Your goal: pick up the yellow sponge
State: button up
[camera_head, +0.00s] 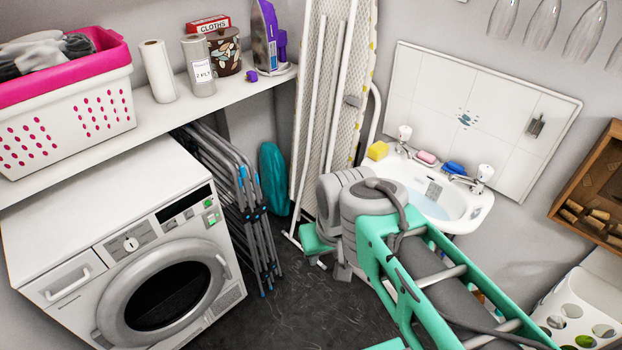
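The yellow sponge (377,151) is a small block on the back left corner of the white sink (455,207), close to the left tap and against the wall side. Its top and front show clearly, and nothing touches it from above. My teal and grey arm comes in from the lower right and bends in front of the sink, hiding part of the basin.
A pink soap (427,157) and a blue item (455,168) lie on the sink's back ledge between the two taps. An ironing board (335,100) leans left of the sink. A folded rack, a washing machine (130,250) and a shelf fill the left. Dark floor is clear between.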

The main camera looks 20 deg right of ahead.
aim_at(378, 150)
jog(key=u, duration=0.25)
jog(key=k, duration=0.2)
jog(key=z, duration=0.65)
jog(key=i, duration=1.5)
jog(key=u, duration=1.15)
jog(key=i, duration=0.35)
jog(key=u, duration=0.35)
